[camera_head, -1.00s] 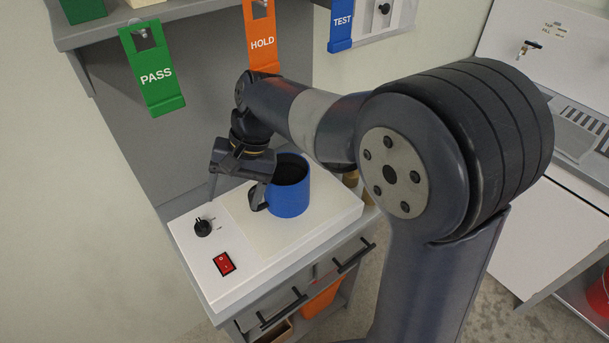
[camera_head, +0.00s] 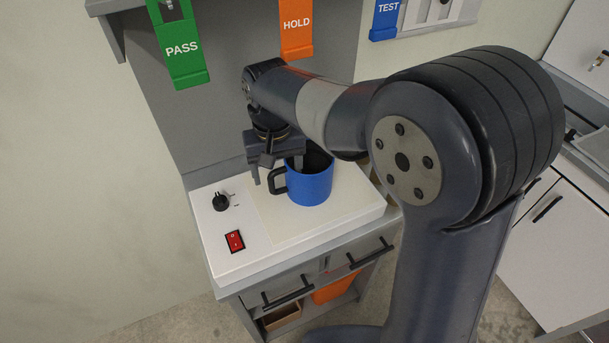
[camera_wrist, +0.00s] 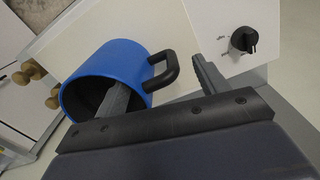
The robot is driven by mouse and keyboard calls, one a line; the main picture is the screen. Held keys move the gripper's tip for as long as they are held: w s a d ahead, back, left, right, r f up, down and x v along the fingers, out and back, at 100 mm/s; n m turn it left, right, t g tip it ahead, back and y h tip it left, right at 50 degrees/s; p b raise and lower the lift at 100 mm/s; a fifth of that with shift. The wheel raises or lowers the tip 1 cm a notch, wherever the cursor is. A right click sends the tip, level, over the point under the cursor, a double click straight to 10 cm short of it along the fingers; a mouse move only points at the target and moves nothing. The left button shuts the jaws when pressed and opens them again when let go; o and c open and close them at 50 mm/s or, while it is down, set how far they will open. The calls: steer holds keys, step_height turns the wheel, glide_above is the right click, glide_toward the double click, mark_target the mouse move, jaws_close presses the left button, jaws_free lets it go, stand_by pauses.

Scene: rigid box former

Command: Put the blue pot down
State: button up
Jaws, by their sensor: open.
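The blue pot (camera_head: 311,187) stands upright on the pale top plate of a white unit (camera_head: 255,260), its black handle (camera_head: 279,181) pointing left. In the wrist view the pot (camera_wrist: 112,64) shows its dark inside, with its handle (camera_wrist: 165,70) toward the knob. My gripper (camera_head: 278,172) is open at the pot's handle side. In the wrist view my gripper (camera_wrist: 160,72) has one finger across the pot's mouth and the other beyond the handle, so the rim and handle lie between them. I cannot tell whether either finger touches the pot.
A black knob (camera_head: 221,202) and a red switch (camera_head: 235,241) are on the unit's left part. Green PASS (camera_head: 182,48), orange HOLD (camera_head: 297,24) and blue TEST (camera_head: 386,14) tags hang above. A grey panel stands behind. Drawers with black handles (camera_head: 287,299) are below.

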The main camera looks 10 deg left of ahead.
mark_target(280, 191)
step_height(280, 191, down, 5)
steer(key=shift+r+p, duration=0.15)
steer(key=shift+p, duration=0.15)
steer(key=shift+r, duration=0.1)
steer(key=c, duration=1.5)
steer(key=shift+o, duration=0.2)
